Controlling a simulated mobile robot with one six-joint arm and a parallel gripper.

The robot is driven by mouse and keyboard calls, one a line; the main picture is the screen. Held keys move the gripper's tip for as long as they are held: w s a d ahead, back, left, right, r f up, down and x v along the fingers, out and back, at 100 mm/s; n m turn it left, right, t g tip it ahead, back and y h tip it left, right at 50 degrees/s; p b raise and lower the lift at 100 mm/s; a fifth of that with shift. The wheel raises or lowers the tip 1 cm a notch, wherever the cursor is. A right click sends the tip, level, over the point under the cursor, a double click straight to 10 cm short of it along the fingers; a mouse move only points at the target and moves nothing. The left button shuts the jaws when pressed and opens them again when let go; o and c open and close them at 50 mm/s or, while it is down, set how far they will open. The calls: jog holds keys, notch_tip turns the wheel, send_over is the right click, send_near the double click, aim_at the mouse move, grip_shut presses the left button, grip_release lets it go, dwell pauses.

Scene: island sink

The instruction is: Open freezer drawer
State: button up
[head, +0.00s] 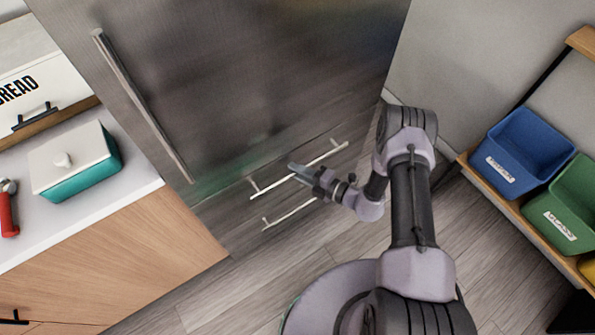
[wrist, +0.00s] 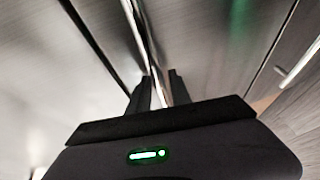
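The tall steel fridge (head: 235,70) has drawers at its bottom with two bar handles. The upper drawer handle (head: 265,188) runs slantwise across the front, and the lower drawer handle (head: 278,218) is below it. Both drawers look closed. My gripper (head: 300,170) is at the middle of the upper handle. In the wrist view, the handle bar (wrist: 137,25) runs down between the two dark fingers of my gripper (wrist: 160,80), which look close against it on both sides. Exact contact at the fingertips is hard to see.
A long vertical door handle (head: 145,108) is above the drawers. A counter (head: 140,180) with a teal box (head: 85,170) is at left. A shelf with a blue bin (head: 525,150) and a green bin (head: 567,208) is at right. Wood floor (head: 225,285) lies open before the drawers.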

grip_shut()
dwell(1.2)
